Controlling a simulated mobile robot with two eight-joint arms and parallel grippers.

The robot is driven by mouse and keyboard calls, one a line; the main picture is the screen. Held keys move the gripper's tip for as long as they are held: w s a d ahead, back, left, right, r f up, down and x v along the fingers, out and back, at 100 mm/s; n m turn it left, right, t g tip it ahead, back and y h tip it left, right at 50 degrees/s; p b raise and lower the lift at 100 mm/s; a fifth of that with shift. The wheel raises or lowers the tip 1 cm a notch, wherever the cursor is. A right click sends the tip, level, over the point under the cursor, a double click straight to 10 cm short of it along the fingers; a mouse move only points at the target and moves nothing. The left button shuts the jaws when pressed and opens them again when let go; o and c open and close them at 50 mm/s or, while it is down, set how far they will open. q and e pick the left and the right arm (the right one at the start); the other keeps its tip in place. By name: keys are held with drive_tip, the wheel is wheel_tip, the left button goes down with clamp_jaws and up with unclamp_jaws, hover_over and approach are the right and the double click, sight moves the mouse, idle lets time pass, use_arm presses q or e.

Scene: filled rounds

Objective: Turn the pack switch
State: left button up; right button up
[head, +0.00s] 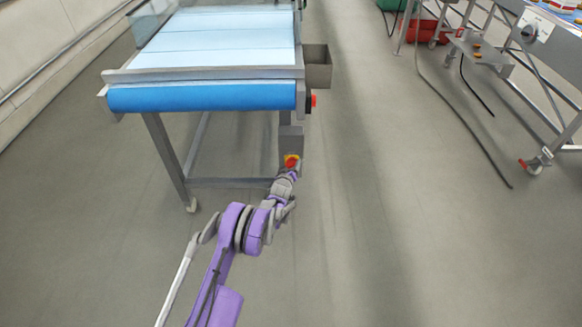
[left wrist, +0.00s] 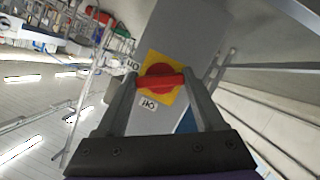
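The pack switch (left wrist: 160,82) is a red rotary handle on a yellow square plate. It is on a grey box (left wrist: 190,35) and also shows in the head view (head: 291,161), below the conveyor's right corner. Two small white labels with dark letters sit beside the plate. In the left wrist view the red bar lies nearly level across the picture. My left gripper (left wrist: 161,90) is open in front of the switch, a finger on either side of the bar. I cannot tell whether the fingers touch it. My right gripper is in neither view.
The conveyor (head: 200,97) with a blue roller end stands above the switch. A grey metal bin (head: 317,68) and a red button (head: 313,100) are on its right side. A metal frame (head: 505,75) and dark cables are farther right. The floor between is clear.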

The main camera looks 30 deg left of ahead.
use_arm(q)
drive_tip(key=c, duration=0.7)
drive_tip(key=shift+f+b, duration=0.15)
drive_tip(key=shift+b, duration=0.5)
drive_tip(key=shift+m+g+y+b, duration=0.3)
drive_tip(key=shift+m+b, duration=0.4)
drive_tip(key=shift+b, duration=0.3)
drive_tip(key=shift+d+m+g+y+b, duration=0.1)
drive_tip(key=shift+m+g+y+b, duration=0.2)
drive_tip(key=shift+m+b, duration=0.1)
drive_tip(key=shift+m+g+y, duration=0.3)
drive_tip(key=shift+m+y, duration=0.2)
drive_tip(key=shift+m, duration=0.4)
drive_tip(key=o, duration=1.4)
